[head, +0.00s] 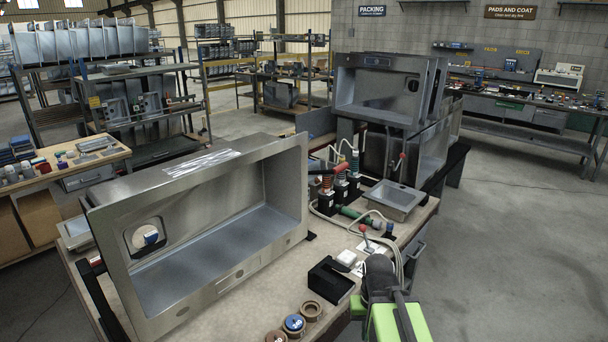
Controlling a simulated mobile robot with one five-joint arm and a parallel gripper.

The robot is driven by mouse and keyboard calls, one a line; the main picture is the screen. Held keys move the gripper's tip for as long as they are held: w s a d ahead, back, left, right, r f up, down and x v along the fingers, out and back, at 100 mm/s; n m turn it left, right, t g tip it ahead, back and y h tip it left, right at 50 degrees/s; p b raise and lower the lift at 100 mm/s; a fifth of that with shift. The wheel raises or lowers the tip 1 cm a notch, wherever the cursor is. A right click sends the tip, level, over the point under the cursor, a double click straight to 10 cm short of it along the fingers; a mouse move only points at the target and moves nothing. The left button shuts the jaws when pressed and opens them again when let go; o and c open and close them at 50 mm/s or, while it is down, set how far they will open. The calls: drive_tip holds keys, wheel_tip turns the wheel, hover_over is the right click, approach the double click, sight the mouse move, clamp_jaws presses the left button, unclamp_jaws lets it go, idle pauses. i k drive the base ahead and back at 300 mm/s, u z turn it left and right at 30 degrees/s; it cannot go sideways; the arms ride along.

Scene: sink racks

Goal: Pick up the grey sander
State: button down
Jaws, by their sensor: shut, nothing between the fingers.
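My gripper (379,268) shows as a dark grey rounded end at the bottom right, with my green arm behind it. It is over the right front edge of the workbench (235,311), and its fingertips are hard to make out. I cannot tell for sure which object is the grey sander.
A large steel sink (291,190) on its side fills the left of the bench. A black open box (328,281), a small white block (346,257) and several round discs (293,324) lie in front. A small steel basin (394,198) stands behind. Open floor (525,255) is at right.

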sight(340, 184)
drive_tip(key=z, duration=1.05)
drive_tip(key=i, duration=6.05)
drive_tip(key=z, duration=1.1)
